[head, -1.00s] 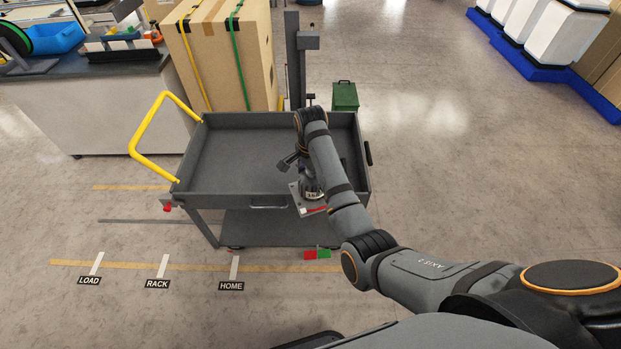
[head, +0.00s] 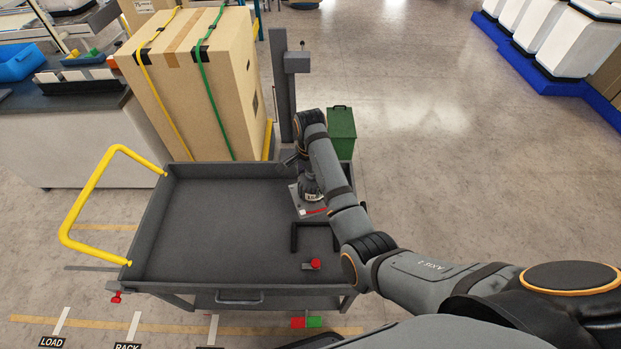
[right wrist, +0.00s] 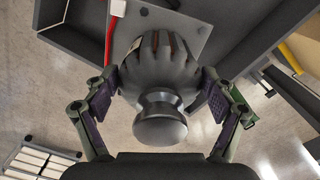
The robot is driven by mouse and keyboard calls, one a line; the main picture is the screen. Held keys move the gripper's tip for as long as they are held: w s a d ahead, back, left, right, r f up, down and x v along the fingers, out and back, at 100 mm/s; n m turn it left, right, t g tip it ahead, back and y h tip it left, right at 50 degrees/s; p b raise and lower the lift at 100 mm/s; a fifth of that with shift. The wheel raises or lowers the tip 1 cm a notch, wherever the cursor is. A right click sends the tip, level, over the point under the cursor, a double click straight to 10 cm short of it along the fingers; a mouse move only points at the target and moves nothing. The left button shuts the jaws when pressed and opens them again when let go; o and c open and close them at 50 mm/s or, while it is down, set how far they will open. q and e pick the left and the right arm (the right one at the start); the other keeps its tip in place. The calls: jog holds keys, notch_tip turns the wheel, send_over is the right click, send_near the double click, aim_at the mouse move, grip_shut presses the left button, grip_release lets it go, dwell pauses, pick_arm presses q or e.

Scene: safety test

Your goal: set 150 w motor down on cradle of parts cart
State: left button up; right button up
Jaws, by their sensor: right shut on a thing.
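The 150 W motor (right wrist: 160,105) is a dark, ribbed, rounded body with a round knob-like end, and it sits between the two fingers of my right gripper (right wrist: 162,90). A light grey plate (right wrist: 172,20) with a red strip shows beyond it. In the head view the motor (head: 311,196) hangs over the right part of the grey parts cart (head: 215,225), largely covered by my arm. A black bracket (head: 294,238), apparently the cradle, stands just below it in the picture, partly hidden by my arm. The motor's height above the cart is unclear. My left gripper is out of view.
A red knob (head: 315,264) is at the cart's front right, and a yellow handle (head: 78,205) at its left. A strapped carton (head: 195,85), a grey post (head: 284,90) and a green bin (head: 341,130) stand behind. Open floor lies to the right.

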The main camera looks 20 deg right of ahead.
aim_at(311, 203)
jog(key=s+f, duration=0.1)
jog(key=f, duration=0.1)
jog(key=s+f+m, duration=0.1)
jog(key=f, duration=0.2)
jog(key=s+f+m, duration=0.1)
jog(key=f, duration=0.2)
jog(key=shift+a, duration=0.25)
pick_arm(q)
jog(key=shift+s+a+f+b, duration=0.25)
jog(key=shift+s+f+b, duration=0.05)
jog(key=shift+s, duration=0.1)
pick_arm(e)
notch_tip(311, 203, down, 6)
jog(key=s+m, duration=0.1)
jog(key=s, duration=0.1)
jog(key=shift+s+f+m, duration=0.2)
jog(key=shift+f+m, duration=0.05)
jog(key=shift+m, duration=0.15)
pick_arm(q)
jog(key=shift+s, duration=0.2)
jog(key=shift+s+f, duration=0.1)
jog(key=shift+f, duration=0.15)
pick_arm(e)
jog(key=shift+f, duration=0.15)
pick_arm(q)
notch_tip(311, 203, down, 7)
jog(key=b, duration=0.7)
jog(key=shift+b, duration=0.3)
pick_arm(e)
jog(key=shift+f, duration=4.15)
